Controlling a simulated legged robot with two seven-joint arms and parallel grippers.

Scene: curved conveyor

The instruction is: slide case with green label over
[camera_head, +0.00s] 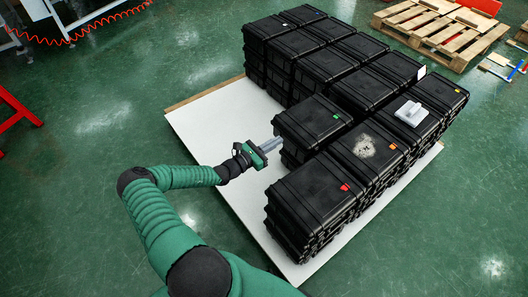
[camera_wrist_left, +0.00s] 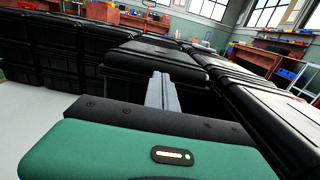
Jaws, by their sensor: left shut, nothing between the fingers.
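The case with the green label (camera_head: 312,119) is a black case on top of a stack, near the middle of the grouped cases. It sits left of the neighbouring row, next to an empty stretch of white board. My left gripper (camera_head: 274,143) is shut and empty, with its fingertips at the left side of this case. In the left wrist view, the shut fingers (camera_wrist_left: 162,90) point at a black case (camera_wrist_left: 150,55) ahead; whether they touch it I cannot tell. My right gripper is not in view.
Black case stacks stand on a white board (camera_head: 210,125). Neighbouring cases carry red (camera_head: 344,187), orange (camera_head: 392,146) and yellow labels. A pale device (camera_head: 411,113) lies on one case. A wooden pallet (camera_head: 440,28) stands at back right. The board's left part is clear.

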